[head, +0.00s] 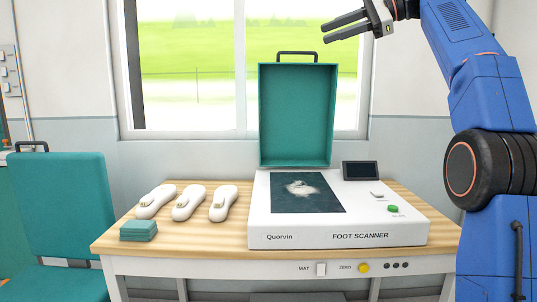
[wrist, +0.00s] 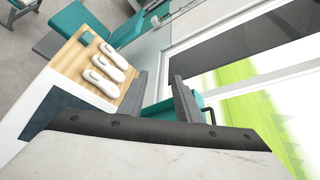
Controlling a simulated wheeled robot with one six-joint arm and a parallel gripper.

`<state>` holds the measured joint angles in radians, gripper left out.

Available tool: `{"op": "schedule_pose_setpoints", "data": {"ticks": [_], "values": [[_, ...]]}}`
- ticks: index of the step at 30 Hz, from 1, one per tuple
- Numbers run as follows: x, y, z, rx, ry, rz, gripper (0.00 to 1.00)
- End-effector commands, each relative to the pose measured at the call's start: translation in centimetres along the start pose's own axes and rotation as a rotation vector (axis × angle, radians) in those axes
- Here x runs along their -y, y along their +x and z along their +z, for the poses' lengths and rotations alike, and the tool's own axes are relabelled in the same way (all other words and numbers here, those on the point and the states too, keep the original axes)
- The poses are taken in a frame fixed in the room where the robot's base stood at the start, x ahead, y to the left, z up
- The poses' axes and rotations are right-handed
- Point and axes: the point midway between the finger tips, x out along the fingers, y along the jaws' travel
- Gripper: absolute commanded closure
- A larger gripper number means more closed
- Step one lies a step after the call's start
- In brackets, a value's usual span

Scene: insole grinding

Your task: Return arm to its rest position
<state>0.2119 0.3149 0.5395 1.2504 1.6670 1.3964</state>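My gripper (head: 343,27) is raised high at the top of the head view, in front of the window and above the scanner's open lid. Its two dark fingers are apart with nothing between them. In the wrist view my gripper (wrist: 158,98) also shows its fingers spread and empty. My blue arm rises along the right side of the head view.
A white foot scanner (head: 400,225) with its teal lid (head: 296,115) standing open sits on a wooden table (head: 115,238). Several white insole-shaped pieces (head: 188,203) and a teal block (head: 139,230) lie left of it. A teal chair (head: 62,205) stands at left.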

Motion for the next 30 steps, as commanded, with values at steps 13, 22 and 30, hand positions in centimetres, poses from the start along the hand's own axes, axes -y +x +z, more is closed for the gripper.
{"op": "schedule_pose_setpoints", "data": {"ticks": [13, 22, 30], "values": [[-5.7, 1.4, -1.3, -0.185, -0.1, 0.028, 0.69], [-15.9, 1.9, -3.9, -0.372, -0.25, 0.143, 0.69], [-28.1, 1.5, -6.4, -0.508, -0.421, 0.313, 0.69]]}}
